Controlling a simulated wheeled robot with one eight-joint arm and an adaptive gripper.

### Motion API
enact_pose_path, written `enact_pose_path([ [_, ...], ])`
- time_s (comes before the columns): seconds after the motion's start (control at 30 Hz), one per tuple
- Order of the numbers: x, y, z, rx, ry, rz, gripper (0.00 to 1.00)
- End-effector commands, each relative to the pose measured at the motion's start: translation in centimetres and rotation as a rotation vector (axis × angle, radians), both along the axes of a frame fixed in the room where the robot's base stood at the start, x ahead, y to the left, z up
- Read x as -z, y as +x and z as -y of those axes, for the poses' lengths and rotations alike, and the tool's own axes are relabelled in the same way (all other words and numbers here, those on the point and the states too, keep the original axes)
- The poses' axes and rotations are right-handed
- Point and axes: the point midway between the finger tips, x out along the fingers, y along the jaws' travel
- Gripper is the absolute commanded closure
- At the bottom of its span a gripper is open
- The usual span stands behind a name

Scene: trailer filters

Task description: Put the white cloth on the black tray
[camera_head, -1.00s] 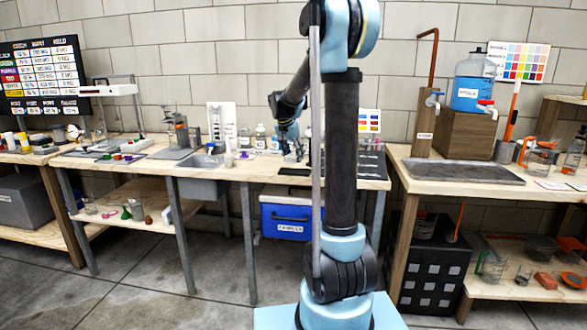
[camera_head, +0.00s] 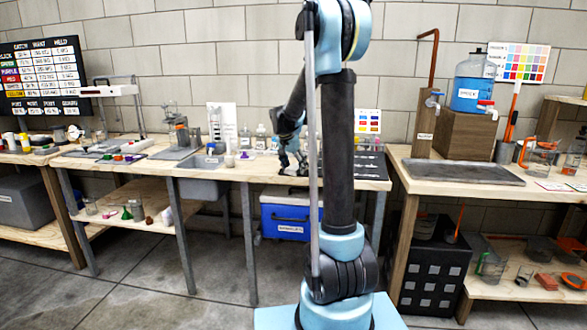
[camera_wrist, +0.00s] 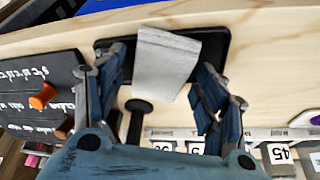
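The white cloth (camera_wrist: 166,62) is a pale grey-white piece in the wrist view, over the black tray (camera_wrist: 215,42). Its near end extends past the tray's near edge; whether it rests fully on the tray is unclear. My gripper (camera_wrist: 161,68) has its two blue fingers spread, one on each side of the cloth. A gap shows between the left finger and the cloth; the right finger is close to the cloth's right edge.
A black round-headed piece (camera_wrist: 138,106) lies just nearer than the cloth. A dark panel with orange knobs (camera_wrist: 42,95) is at left and a numbered strip (camera_wrist: 220,140) runs along the near side. Bottles (camera_head: 261,138) stand behind my gripper. Bare wood (camera_wrist: 275,70) is clear at right.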

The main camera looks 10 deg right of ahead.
Motion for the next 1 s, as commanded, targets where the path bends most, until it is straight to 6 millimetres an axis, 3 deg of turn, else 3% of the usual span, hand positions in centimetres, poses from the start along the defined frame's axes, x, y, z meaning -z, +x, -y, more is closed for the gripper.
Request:
enact_pose_path([
  [0.43,-0.9,-0.3,-0.2,-0.001,0.000,0.000,0.32],
  [1.0,-9.8,-3.0,-2.8,-0.003,0.000,0.000,0.32],
])
